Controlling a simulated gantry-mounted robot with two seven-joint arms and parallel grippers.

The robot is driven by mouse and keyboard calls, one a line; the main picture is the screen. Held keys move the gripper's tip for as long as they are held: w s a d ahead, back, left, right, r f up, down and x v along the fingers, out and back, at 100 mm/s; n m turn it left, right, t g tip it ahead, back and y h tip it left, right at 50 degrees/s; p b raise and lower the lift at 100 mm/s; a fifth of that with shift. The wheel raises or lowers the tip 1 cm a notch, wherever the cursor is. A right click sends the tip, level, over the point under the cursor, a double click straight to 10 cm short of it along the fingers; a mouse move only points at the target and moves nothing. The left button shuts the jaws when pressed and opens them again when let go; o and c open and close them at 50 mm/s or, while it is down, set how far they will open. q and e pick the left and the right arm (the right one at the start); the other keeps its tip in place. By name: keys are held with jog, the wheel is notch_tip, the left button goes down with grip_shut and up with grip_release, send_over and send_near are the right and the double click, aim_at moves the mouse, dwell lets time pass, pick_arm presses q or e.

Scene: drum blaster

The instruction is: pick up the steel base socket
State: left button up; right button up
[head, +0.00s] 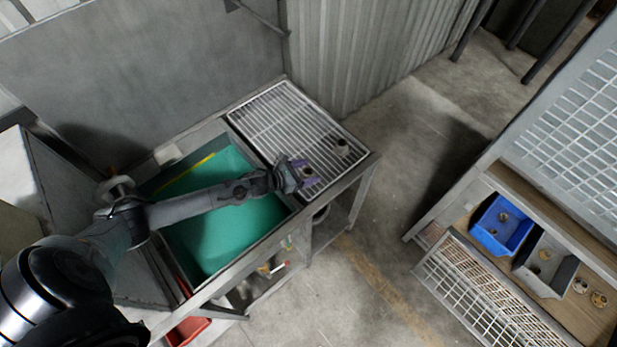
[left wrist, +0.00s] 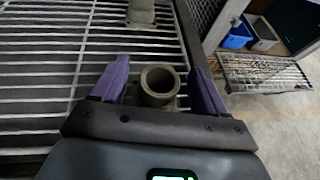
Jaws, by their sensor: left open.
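A hollow, round steel socket (left wrist: 160,84) shows in the left wrist view with its open end towards the camera. It also shows in the head view (head: 307,172), partly covered by my gripper. My left gripper (head: 304,174) is open over the metal grate (head: 270,115). Its two purple fingers (left wrist: 160,82) stand on either side of the socket, with a visible gap on each side. I cannot tell how deep the fingers reach around it. A second grey metal fitting (head: 342,148) stands on the grate farther right; it shows at the top of the wrist view (left wrist: 141,12). My right gripper is not in view.
A basin with a green floor (head: 225,235) adjoins the grate under my left arm. On the right, a shelf holds a blue bin (head: 502,225), a grey bin (head: 546,265) and loose brass-coloured parts (head: 599,299). Open concrete floor (head: 375,250) lies between.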

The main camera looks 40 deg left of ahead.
pick_arm(q)
jog(key=shift+b+x, duration=0.65)
jog(key=shift+x, duration=0.65)
grip_shut()
